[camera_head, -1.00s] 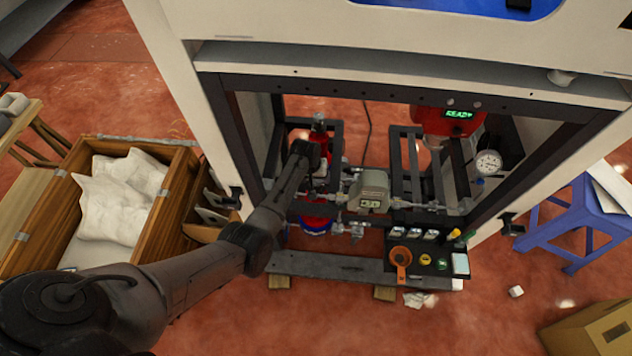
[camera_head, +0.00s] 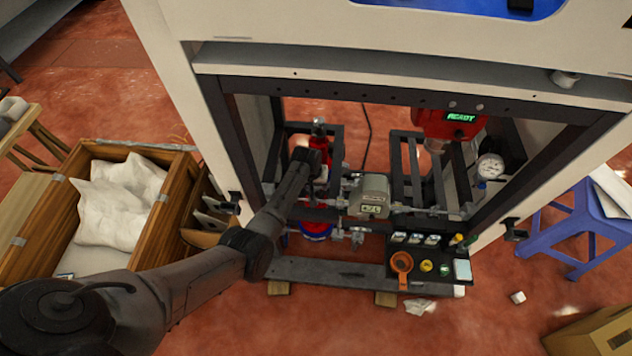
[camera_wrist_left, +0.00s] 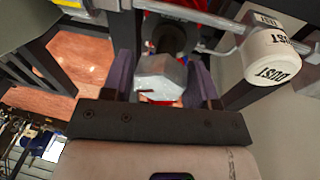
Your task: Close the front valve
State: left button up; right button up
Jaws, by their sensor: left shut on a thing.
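My left arm reaches in from the left in the head view, and its gripper (camera_head: 314,172) is at the pipework on the left side of the frame, in front of a red cylinder (camera_head: 318,140). In the left wrist view my left gripper (camera_wrist_left: 160,82) has a dark finger on each side of a grey, faceted metal piece (camera_wrist_left: 158,76), which looks like a valve knob, and is shut on it. The wrist hides this piece in the head view, so its turn position cannot be told. Other small pipe fittings (camera_head: 357,238) sit below the grey meter (camera_head: 370,194). My right gripper is not in view.
A dark and white frame (camera_head: 215,130) surrounds the pipework. A red unit (camera_head: 440,122) with a green display and a dial gauge (camera_head: 490,166) are at right. A wooden crate (camera_head: 165,215) stands left, a blue stool (camera_head: 570,220) right. A white labelled cylinder (camera_wrist_left: 271,58) is close by.

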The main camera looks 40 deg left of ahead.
pick_arm(q)
jog(key=shift+r+m+p, duration=0.1)
jog(key=shift+m+p, duration=0.2)
jog(key=shift+m, duration=0.2)
jog(key=shift+m+h, duration=0.3)
jog(key=shift+m, duration=1)
jog(key=shift+m, duration=0.4)
jog(key=shift+m+g, duration=0.4)
jog(key=shift+m, duration=0.9)
jog(key=shift+m+g+h, duration=0.3)
jog(key=shift+m, duration=1.4)
